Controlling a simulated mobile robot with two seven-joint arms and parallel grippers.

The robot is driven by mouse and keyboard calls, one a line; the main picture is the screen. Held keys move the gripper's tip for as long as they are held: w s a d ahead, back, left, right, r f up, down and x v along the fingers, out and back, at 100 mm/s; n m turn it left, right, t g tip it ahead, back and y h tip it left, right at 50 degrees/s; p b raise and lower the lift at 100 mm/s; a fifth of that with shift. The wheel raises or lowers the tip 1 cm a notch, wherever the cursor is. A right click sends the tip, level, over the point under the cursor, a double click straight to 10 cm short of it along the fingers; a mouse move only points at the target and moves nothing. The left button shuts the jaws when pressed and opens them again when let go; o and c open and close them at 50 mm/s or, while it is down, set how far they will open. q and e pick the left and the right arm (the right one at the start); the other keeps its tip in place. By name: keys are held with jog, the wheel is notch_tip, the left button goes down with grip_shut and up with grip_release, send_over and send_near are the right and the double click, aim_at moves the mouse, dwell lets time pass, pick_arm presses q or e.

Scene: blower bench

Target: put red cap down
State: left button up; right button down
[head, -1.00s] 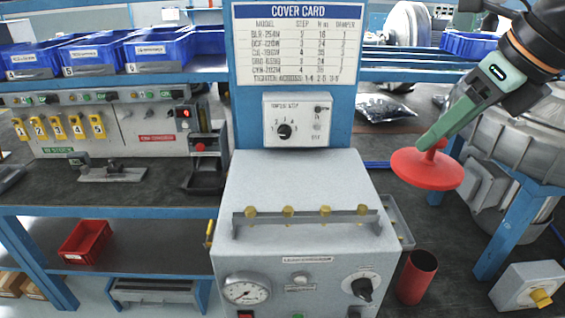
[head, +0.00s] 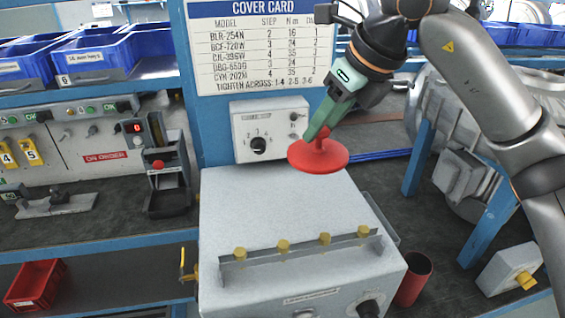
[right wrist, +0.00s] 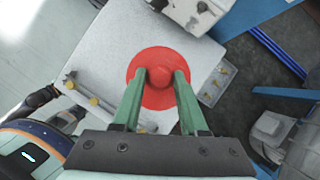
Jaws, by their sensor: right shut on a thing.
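The red cap (head: 318,156) is a round disc with a knob on top. My right gripper (head: 318,136) is shut on the knob, one green finger on each side. In the head view the cap hangs roughly level in front of the step dial box, by the back of the grey machine's top (head: 262,205). In the right wrist view the cap (right wrist: 158,100) shows between the fingers, over the machine's pale top (right wrist: 110,62). Whether it touches that top I cannot tell. My left gripper is not in the head view.
A rail with several brass knobs (head: 283,246) runs along the machine's front. The step dial box (head: 270,130) stands behind, below the cover card (head: 262,50). A red open cylinder (head: 414,279) stands to the right. The middle of the machine's top is clear.

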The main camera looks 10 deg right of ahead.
jog(key=shift+s+a+r+p+x, duration=0.15)
jog(key=shift+a+x, duration=0.3)
jog(key=shift+x, duration=1.5)
jog(key=shift+s+a+p+x, duration=0.15)
jog(key=shift+a+x, duration=0.25)
jog(key=shift+x, duration=1.55)
jog(key=shift+a+r+p+x, duration=0.15)
jog(key=shift+a+x, duration=0.3)
jog(key=shift+x, duration=1.45)
jog(key=shift+f, duration=0.15)
jog(key=shift+f+b, duration=0.25)
jog(key=shift+b, duration=0.1)
jog(key=shift+c, duration=2.2)
grip_release()
jog(key=shift+r, duration=0.1)
jog(key=shift+r+p, duration=0.25)
jog(key=shift+p, duration=0.15)
jog(key=v, duration=1.2)
jog(key=shift+b, duration=0.4)
